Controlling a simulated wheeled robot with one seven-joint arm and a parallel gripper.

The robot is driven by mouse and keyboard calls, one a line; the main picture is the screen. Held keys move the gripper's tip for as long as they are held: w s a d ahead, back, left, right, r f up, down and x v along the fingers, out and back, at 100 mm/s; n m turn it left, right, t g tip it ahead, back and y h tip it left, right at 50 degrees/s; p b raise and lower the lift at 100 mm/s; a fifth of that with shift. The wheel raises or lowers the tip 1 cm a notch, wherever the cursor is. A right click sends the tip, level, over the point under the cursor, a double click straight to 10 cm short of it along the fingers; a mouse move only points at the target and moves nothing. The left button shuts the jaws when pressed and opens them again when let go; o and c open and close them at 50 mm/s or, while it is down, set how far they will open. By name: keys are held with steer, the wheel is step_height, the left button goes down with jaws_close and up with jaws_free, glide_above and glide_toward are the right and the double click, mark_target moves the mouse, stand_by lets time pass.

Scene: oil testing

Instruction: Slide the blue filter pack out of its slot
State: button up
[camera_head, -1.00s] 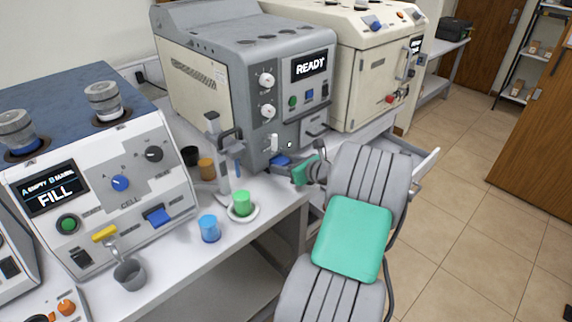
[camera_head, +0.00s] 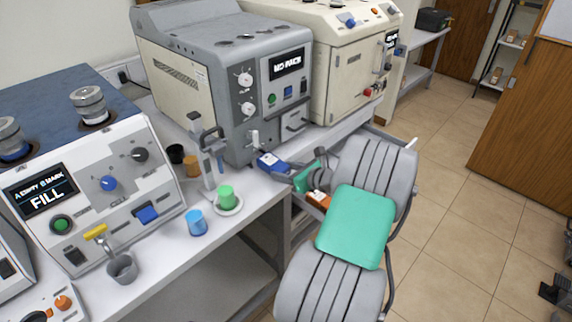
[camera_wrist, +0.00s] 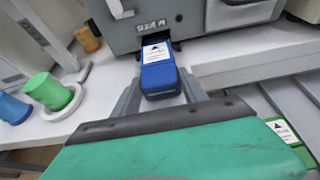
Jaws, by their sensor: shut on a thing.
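The blue filter pack (camera_head: 271,163), with a white label, is out in front of the grey machine (camera_head: 268,125). In the wrist view the blue pack (camera_wrist: 160,72) sits between my fingers, and its far end lies close to the dark slot (camera_wrist: 158,45). I cannot tell whether its tip is still inside. My gripper (camera_wrist: 162,92) is shut on the pack; in the head view my gripper (camera_head: 285,174) reaches it from the right, at the bench edge. The machine's display reads "NO PACK".
A green cup (camera_head: 227,196) on a saucer, a blue cup (camera_head: 196,223) and an orange cup (camera_head: 192,165) stand left of the pack. A metal press stand (camera_head: 207,160) is near them. A drawer handle (camera_wrist: 243,3) is right of the slot. Open floor lies right of the bench.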

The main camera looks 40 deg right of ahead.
steer(key=shift+s, duration=0.85)
steer(key=o, duration=1.6)
steer(key=shift+d, duration=0.1)
steer(key=v, duration=0.8)
